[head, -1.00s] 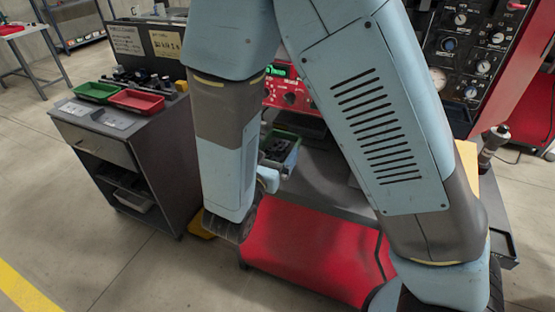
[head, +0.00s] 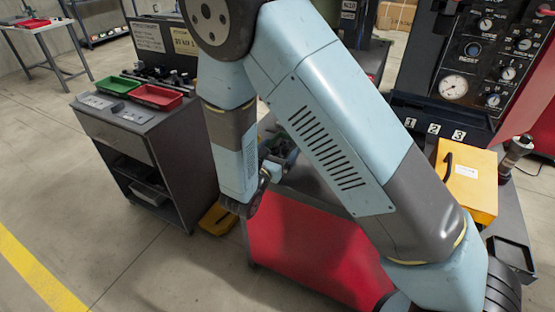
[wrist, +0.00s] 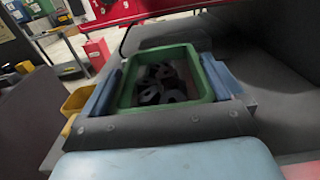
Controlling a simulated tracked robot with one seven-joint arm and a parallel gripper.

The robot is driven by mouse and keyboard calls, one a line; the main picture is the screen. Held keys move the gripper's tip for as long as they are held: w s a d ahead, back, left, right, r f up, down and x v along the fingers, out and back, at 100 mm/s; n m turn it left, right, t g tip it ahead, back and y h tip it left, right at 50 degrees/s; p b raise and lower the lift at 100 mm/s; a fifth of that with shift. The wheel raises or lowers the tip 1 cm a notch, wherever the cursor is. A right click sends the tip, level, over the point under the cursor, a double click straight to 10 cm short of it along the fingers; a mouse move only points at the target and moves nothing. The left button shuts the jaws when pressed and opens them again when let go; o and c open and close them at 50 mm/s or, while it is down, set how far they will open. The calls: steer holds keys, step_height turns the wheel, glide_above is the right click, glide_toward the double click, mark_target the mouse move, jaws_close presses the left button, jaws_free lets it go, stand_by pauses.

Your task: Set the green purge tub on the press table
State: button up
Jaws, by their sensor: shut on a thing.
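The green purge tub (wrist: 208,82) shows large in the wrist view, with several dark pieces inside. My gripper (wrist: 163,78) is shut on it, with a blue finger along each side. The tub looks roughly level; I cannot tell whether its base touches anything. In the head view the tub (head: 289,156) is small and partly hidden behind my arm, beside my gripper (head: 272,168). The dark grey press table (head: 508,222) shows at the right, below the numbered panel. My arm hides much of it.
A yellow box (head: 470,185) with a black handle stands at the right, near a dark tray (head: 512,258). At the left, a grey cabinet (head: 115,122) carries a green tray (head: 118,84) and a red tray (head: 157,97). Open floor lies at lower left.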

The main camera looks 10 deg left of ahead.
steer(key=shift+w+a+f, duration=0.3)
steer(key=shift+w+f, duration=0.3)
steer(key=shift+f, duration=1.65)
steer(key=o, duration=1.1)
steer(key=shift+f, duration=0.1)
steer(key=v, duration=1.2)
